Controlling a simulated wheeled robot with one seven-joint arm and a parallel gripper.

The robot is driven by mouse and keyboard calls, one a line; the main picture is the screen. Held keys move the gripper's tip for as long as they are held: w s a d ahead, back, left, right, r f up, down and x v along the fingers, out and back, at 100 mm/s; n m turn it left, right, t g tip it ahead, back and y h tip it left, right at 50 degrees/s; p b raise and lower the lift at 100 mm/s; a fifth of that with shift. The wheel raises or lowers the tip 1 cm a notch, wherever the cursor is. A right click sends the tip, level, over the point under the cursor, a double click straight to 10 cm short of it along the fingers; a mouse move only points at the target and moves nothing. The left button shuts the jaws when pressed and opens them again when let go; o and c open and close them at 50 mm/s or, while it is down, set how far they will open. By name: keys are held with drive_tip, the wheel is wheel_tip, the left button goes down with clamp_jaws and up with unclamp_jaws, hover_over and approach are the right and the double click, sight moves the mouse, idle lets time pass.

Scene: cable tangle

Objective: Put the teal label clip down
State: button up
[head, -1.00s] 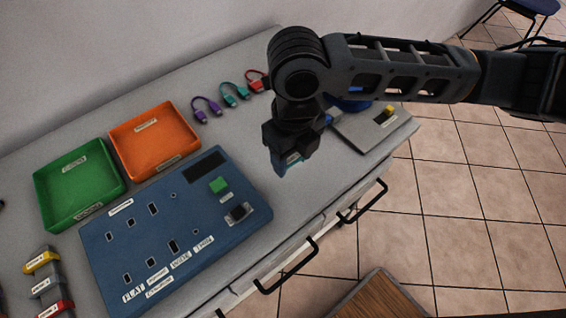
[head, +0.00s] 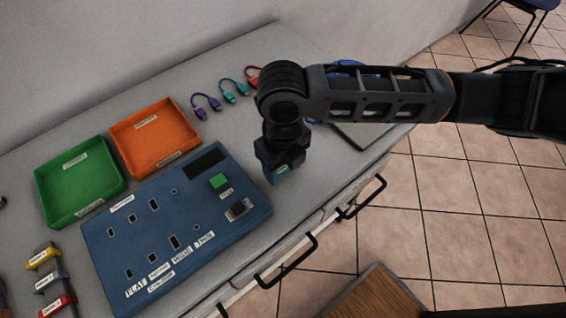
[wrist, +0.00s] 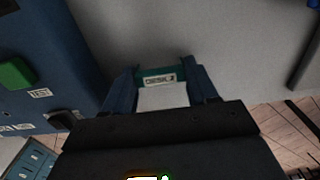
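The teal label clip (wrist: 156,72) sits between the fingers of my gripper (wrist: 160,90) in the wrist view. It bears a white label that seems to read "DESK 2". In the head view my gripper (head: 281,172) points down at the grey table (head: 225,60), just right of the blue panel. A small bit of the teal clip (head: 282,169) shows at its fingertips. The gripper is shut on the clip. I cannot tell whether the clip touches the table.
The blue panel (head: 215,222) with sockets and a green button (head: 218,181) lies left of my gripper. A green tray (head: 50,215) and an orange tray (head: 113,140) stand behind it. Several coloured cables, such as a purple one (head: 206,102), lie at the back. The table's front edge is near.

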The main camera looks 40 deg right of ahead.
sight(283, 168)
drive_tip(key=o, duration=0.4)
drive_tip(key=shift+r, duration=0.1)
wheel_tip(283, 168, up, 12)
drive_tip(key=shift+r+b, duration=0.1)
drive_tip(key=shift+b, duration=0.3)
